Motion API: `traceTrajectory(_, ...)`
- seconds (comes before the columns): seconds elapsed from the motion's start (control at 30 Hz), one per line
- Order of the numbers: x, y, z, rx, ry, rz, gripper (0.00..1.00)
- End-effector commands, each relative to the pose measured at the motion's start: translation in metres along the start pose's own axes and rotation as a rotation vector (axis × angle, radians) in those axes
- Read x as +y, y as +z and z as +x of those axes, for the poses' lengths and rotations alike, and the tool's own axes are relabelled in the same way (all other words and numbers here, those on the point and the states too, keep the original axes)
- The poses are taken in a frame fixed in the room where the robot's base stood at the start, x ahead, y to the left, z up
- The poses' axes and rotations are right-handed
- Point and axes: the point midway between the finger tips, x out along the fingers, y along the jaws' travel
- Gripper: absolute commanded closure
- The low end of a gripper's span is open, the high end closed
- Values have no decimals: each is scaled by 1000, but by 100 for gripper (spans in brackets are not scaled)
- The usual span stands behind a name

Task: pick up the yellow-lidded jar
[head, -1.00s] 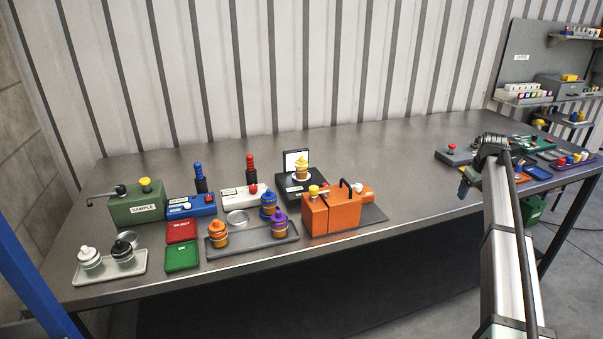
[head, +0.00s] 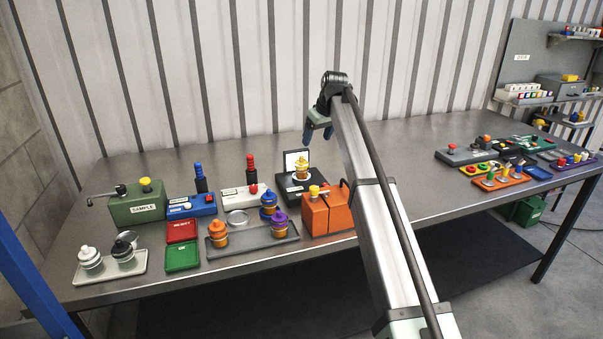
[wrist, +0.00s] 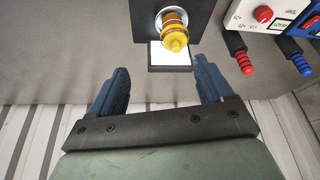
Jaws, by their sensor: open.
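The yellow-lidded jar (head: 301,167) has an amber body and stands upright on a black device with a white panel behind it, near the middle of the bench. In the wrist view the jar (wrist: 174,33) shows from above, beyond the fingertips and roughly between them. My gripper (head: 318,136) is open and empty, above the bench, up and to the right of the jar and apart from it. Its two blue fingers (wrist: 161,76) spread wide in the wrist view. Nothing lies between them but bench and the edge of the white panel.
The black device (head: 290,188) stands behind an orange box (head: 318,216). A grey tray (head: 250,244) with orange-, blue- and purple-lidded jars lies to the left. A white box with a red knob (wrist: 264,14) is close by. Bare bench (head: 400,165) lies to the right.

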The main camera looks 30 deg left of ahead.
Motion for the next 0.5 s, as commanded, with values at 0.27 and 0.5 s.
traceTrajectory(0.27, -24, -14, 6, 4, -18, -12, 20)
traceTrajectory(0.5, -24, -14, 38, 2, -18, -13, 20)
